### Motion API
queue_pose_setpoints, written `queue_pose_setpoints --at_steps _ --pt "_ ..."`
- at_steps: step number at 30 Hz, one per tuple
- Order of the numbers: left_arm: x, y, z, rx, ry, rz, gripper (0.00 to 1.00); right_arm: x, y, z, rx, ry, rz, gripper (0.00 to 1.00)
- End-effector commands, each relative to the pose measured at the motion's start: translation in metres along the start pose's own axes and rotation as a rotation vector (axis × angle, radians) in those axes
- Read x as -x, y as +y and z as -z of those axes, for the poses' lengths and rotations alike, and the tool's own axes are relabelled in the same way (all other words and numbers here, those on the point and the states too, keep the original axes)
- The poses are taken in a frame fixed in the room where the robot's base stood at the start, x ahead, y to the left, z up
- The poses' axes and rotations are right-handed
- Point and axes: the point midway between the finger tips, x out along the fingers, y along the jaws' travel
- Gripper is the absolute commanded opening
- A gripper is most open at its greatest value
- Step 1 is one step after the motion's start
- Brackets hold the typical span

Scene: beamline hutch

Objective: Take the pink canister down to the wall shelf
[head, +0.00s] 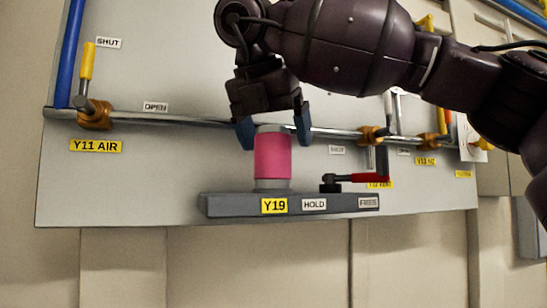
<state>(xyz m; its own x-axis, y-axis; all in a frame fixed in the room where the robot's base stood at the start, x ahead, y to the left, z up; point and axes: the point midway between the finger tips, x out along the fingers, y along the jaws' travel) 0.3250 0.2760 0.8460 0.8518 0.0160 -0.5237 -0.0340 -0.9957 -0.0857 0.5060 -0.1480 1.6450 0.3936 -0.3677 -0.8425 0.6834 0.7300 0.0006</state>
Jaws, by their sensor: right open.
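The pink canister (272,156) has grey ends and stands upright on the grey wall shelf (225,206). The shelf carries a yellow Y19 label and the labels HOLD and FREE. My right gripper (274,135) comes from above with blue fingertips, one on each side of the canister's top. The jaws are open and a gap seems to show beside the canister; I cannot tell whether either finger touches it. My left gripper is not in view.
A red-handled lever (358,178) sits on the shelf, right of the canister. A horizontal metal pipe (190,119) with valves runs behind the gripper. A yellow-handled valve (90,85) and a blue pipe (69,55) are at the left. Below the shelf is bare wall.

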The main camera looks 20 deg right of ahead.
Motion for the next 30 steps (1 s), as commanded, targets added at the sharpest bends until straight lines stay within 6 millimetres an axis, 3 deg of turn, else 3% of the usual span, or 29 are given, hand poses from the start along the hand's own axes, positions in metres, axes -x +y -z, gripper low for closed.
queue_pose_setpoints --at_steps 3,13,24,30 --pt "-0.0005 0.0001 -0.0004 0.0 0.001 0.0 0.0 -0.0102 0.0003 0.0007 0.002 0.0 0.0 0.87" --pt "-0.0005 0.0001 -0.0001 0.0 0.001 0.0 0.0 -0.0131 0.0002 0.0005 0.001 -0.001 -0.001 0.86" --pt "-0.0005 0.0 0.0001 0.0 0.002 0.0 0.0 -0.0129 0.0002 0.0005 0.001 -0.001 -0.001 0.29" --pt "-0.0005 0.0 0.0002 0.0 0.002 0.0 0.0 -0.0125 0.0002 0.0004 0.001 -0.001 -0.001 0.26"
